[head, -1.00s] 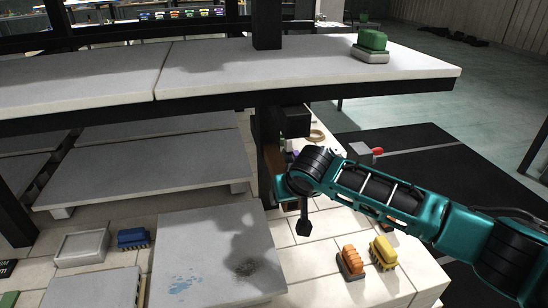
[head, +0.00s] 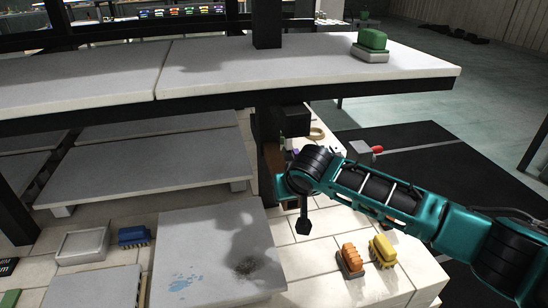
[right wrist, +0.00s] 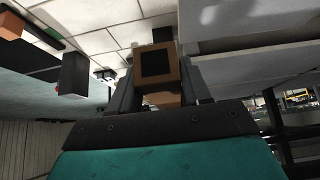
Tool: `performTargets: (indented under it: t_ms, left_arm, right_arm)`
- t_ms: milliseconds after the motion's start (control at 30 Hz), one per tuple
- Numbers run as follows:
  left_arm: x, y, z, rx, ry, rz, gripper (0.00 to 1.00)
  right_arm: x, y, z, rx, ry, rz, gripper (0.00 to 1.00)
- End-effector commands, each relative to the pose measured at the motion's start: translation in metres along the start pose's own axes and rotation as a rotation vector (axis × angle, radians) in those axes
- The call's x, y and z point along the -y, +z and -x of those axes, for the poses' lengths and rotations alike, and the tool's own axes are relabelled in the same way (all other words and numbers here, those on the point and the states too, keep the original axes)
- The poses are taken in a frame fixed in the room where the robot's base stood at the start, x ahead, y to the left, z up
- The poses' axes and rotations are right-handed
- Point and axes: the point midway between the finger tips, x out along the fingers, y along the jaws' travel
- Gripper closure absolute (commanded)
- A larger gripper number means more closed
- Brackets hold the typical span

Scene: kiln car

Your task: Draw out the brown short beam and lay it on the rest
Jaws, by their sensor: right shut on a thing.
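The brown short beam (right wrist: 158,65) is a square tube with a dark, hollow end. In the right wrist view it sits between the two fingers of my right gripper (right wrist: 158,88), which is shut on it. In the head view a brown strip, likely the same beam (head: 272,158), shows beside the dark post under the upper slab, partly hidden by my right wrist. The right gripper's fingertips are hidden in the head view. My left gripper is out of view. I cannot make out the rest for certain.
A black block (head: 289,119) juts out under the upper slab (head: 300,68), close to my right wrist. A green brush (head: 373,40) stands on that slab. Orange (head: 350,260) and yellow (head: 383,251) brushes stand on the tiled deck below my arm. A grey slab (head: 200,240) lies to the left.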

Motion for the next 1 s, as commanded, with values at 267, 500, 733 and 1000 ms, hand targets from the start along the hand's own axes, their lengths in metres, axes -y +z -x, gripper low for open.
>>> performTargets:
  t_ms: [267, 500, 733, 1000]
  left_arm:
    - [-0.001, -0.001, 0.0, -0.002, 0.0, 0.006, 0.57]
    - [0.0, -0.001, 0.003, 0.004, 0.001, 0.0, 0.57]
    - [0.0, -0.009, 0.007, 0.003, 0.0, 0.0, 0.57]
    - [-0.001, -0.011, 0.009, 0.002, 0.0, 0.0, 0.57]
  right_arm:
    - [0.0, 0.0, 0.0, -0.001, 0.0, 0.0, 1.0]
    - [0.001, -0.003, 0.004, -0.011, -0.003, 0.001, 1.0]
    - [0.001, 0.004, 0.009, -0.01, -0.003, 0.002, 1.0]
    - [0.0, 0.009, 0.01, -0.007, -0.002, 0.001, 0.41]
